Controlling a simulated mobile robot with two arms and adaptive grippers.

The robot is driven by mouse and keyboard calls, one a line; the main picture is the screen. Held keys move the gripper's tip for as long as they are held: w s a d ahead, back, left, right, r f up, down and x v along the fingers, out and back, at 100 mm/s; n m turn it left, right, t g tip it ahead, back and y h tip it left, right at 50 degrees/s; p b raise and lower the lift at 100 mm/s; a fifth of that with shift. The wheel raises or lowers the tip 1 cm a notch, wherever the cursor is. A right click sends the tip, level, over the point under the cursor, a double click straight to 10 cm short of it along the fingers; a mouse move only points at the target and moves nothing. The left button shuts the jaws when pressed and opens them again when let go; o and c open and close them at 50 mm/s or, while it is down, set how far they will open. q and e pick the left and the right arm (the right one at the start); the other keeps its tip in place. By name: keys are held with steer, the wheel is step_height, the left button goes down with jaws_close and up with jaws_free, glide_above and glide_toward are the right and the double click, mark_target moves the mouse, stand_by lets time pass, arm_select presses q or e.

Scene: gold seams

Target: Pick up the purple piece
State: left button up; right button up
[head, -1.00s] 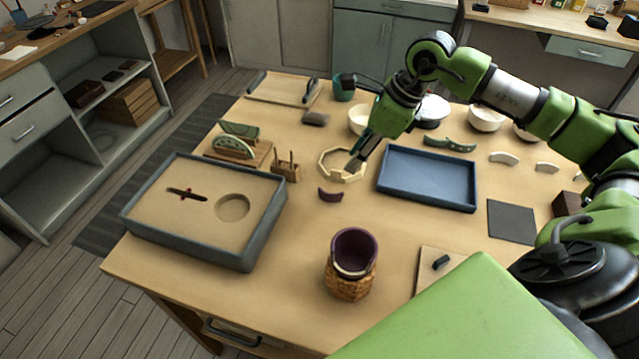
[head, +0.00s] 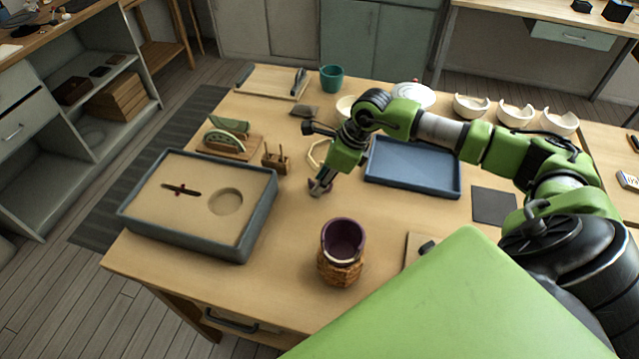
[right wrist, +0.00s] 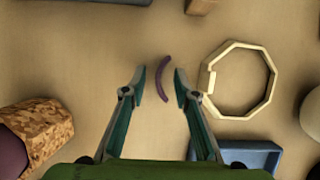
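The purple piece (right wrist: 163,78) is a thin curved shard on the wooden table. In the right wrist view it lies between the two open fingertips of my right gripper (right wrist: 159,80), touching neither as far as I can see. In the head view the right gripper (head: 321,186) points down over the purple piece (head: 313,188), which it partly hides. A purple cup (head: 343,240) with a broken rim sits in a cork-like holder (head: 340,271) at the table's front. My left gripper is not in view.
A wooden octagonal ring (right wrist: 243,80) lies close beside the right gripper. A blue tray (head: 412,168) is to its right in the head view. The table between box and cup is clear.

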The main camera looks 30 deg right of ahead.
jaws_close()
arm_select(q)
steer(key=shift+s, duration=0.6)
arm_select(e)
steer(key=shift+r, duration=0.1)
